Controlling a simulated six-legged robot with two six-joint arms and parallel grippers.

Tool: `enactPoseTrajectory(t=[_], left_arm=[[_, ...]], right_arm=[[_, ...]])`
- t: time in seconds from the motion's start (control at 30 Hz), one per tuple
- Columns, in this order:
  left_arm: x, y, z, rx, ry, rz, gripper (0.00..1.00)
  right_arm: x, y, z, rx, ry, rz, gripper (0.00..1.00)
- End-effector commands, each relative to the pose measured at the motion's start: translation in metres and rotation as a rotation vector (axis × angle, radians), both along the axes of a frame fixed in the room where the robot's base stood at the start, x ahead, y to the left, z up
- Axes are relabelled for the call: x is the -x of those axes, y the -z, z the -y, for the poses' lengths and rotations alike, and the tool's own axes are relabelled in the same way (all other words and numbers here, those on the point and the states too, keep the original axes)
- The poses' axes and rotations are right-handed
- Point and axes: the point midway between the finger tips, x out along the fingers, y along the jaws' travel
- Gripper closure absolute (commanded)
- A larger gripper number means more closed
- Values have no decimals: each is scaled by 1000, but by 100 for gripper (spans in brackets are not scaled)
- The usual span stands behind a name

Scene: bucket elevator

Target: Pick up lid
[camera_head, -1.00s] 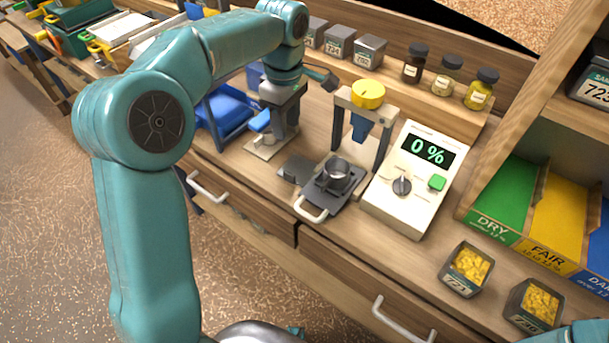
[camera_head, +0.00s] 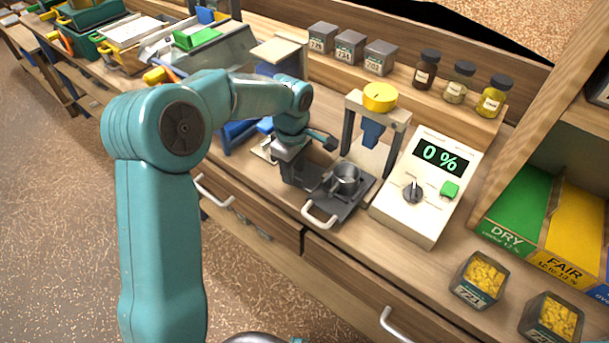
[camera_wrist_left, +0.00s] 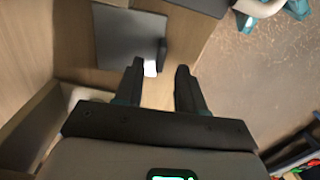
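The lid looks to be the dark square plate (camera_wrist_left: 128,38) with a small upright grip (camera_wrist_left: 164,52) at one edge, lying on the bench in the left wrist view. My left gripper (camera_wrist_left: 160,78) is open, its two dark fingers apart and just short of the plate, with nothing between them. In the head view my left gripper (camera_head: 303,178) is low over the bench, left of the metal cup (camera_head: 346,178), and hides most of the plate. My right gripper is not in view.
The cup sits on a dark tray with a pale handle (camera_head: 319,216), close right of the gripper. Behind stands a press with a yellow knob (camera_head: 380,97). A meter reading 0 % (camera_head: 428,185) is to the right. Jars and small bins line the back ledge.

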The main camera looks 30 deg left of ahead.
Motion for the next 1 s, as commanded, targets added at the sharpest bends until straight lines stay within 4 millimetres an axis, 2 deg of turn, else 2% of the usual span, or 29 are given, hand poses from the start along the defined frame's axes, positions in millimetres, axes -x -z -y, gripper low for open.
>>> enactPoseTrajectory(t=[0.03,0.13,0.4,0.47,0.5,0.53,0.87,1.0], left_arm=[[0,9,0,0,0,-3,61],[0,19,0,0,-1,-1,61],[0,22,0,0,-1,1,61],[0,22,0,0,-1,1,80],[0,22,0,0,0,1,93],[0,22,0,0,0,1,100],[0,21,0,0,0,1,100],[-1,14,0,-1,0,4,100]], right_arm=[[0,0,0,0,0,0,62],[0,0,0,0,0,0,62],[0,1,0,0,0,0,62],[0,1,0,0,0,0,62],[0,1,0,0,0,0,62],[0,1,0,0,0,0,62],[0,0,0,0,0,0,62],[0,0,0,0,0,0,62]])
